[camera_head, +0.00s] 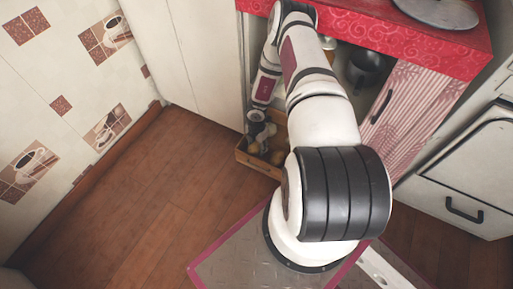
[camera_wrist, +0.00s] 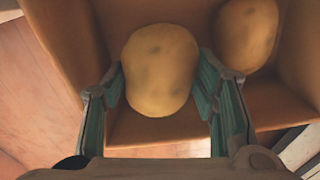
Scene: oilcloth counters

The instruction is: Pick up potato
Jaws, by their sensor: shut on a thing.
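A round yellow-brown potato (camera_wrist: 160,70) sits between the two green-padded fingers of my gripper (camera_wrist: 162,85) in the wrist view. The fingers are shut on it from both sides. The potato shows over a wooden crate (camera_wrist: 62,28); whether it touches the crate floor I cannot tell. A second potato (camera_wrist: 246,34) lies in the crate to the right. In the head view the crate (camera_head: 248,162) stands low on the floor by the counter, and my gripper (camera_head: 258,140) is small and partly hidden at it.
A counter with a red cloth (camera_head: 425,42) stands above and behind the crate, with dark pots (camera_head: 368,66) on its open shelf. A striped door (camera_head: 412,105) and a white cabinet (camera_head: 465,180) are to the right. The wooden floor (camera_head: 150,190) at left is clear.

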